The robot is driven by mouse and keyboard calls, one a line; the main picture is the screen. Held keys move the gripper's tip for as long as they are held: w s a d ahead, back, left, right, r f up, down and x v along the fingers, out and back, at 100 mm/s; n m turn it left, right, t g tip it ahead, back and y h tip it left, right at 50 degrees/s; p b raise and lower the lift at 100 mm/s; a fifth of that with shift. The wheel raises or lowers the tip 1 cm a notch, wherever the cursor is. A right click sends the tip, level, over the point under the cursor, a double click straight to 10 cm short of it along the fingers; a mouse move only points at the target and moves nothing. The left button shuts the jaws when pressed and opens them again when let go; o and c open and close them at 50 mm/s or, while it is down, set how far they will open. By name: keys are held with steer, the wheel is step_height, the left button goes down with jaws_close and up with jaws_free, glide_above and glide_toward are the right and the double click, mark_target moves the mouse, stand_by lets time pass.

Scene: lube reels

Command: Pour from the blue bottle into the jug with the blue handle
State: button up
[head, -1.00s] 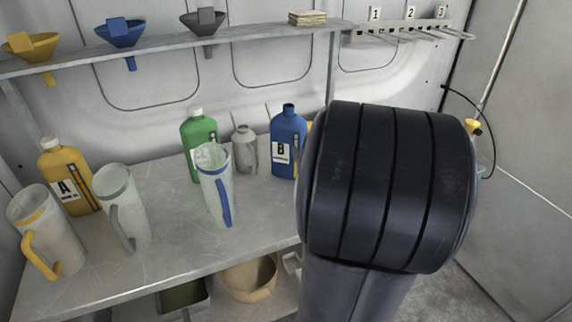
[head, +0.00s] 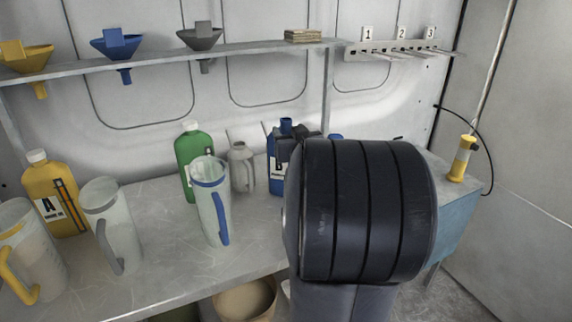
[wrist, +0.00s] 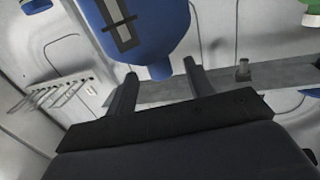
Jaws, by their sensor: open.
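The blue bottle (head: 275,176) stands upright at the back of the bench, partly hidden by my arm and gripper. The wrist view shows its body and neck (wrist: 160,71) upside down in the picture. My gripper (head: 287,143) is at the bottle's upper part. Its two fingers (wrist: 160,85) are apart, with the neck seen between them; contact cannot be told. The clear jug with the blue handle (head: 208,192) stands upright on the bench, left of the blue bottle, its handle toward the front right.
A grey-handled jug (head: 104,212), yellow bottle (head: 50,200) and yellow-handled jug (head: 40,250) are left. Above runs a shelf (head: 160,62) with funnels. A yellow cylinder (head: 461,158) stands right.

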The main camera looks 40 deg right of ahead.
mark_target(288, 127)
steer(key=shift+x, duration=2.4)
steer(key=shift+s, duration=0.1)
steer(key=shift+c, duration=0.4)
jaws_close()
steer(key=shift+r, duration=0.1)
